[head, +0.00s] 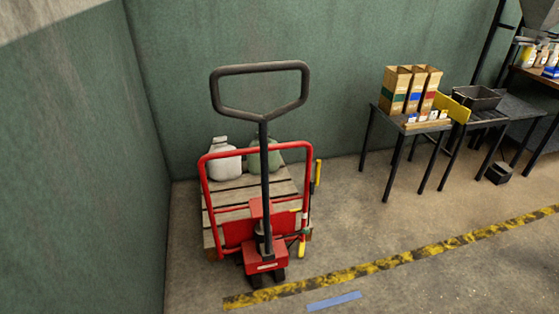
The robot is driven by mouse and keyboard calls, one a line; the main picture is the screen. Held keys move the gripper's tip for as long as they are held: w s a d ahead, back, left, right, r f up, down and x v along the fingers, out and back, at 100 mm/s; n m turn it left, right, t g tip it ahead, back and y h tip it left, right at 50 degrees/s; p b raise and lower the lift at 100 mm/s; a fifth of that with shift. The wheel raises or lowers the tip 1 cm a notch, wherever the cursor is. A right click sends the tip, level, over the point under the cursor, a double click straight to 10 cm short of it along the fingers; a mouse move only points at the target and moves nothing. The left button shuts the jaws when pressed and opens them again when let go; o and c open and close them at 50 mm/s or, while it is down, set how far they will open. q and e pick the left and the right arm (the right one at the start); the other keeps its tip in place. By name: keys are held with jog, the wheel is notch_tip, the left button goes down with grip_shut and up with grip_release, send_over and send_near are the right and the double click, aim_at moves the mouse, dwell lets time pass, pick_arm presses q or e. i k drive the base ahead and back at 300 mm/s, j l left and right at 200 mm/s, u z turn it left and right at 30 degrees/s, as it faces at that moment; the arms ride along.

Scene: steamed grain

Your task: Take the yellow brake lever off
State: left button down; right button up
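A red pallet truck (266,258) with a black loop handle (260,67) stands in the left half of the head view. A yellow upright grip (318,173) shows at the right side of its red frame (303,190), above a thin dark rod. A second, small yellow piece (302,247) is low down by the frame's right foot. I cannot tell for sure which of the two is the brake lever, or whether they are joined. Neither of my grippers is in view.
A wooden pallet (236,190) behind the frame carries a whitish sack-like container (224,160) and a green one (268,160). Black tables (392,120) with cartons stand right. A yellow-black floor stripe (400,260) crosses the floor. Walls close the left and back.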

aim_at(317, 174)
jog(key=i+l+u, duration=0.2)
jog(key=l, duration=0.15)
jog(key=i+l+u, duration=0.2)
jog(key=l, duration=0.2)
jog(key=i+l+u, duration=0.25)
jog(key=l, duration=0.15)
jog(key=l+u, duration=0.2)
jog(key=l, duration=0.25)
jog(key=l+u, duration=0.2)
jog(key=l, duration=0.25)
jog(key=i+l, duration=0.1)
jog(key=l, duration=0.5)
jog(key=i+l, duration=0.1)
jog(key=l, duration=0.55)
jog(key=i+l+u, duration=0.1)
jog(key=l, duration=0.5)
jog(key=i+l, duration=0.1)
jog(key=l, duration=0.55)
jog(key=i+l, duration=0.1)
jog(key=l, duration=0.55)
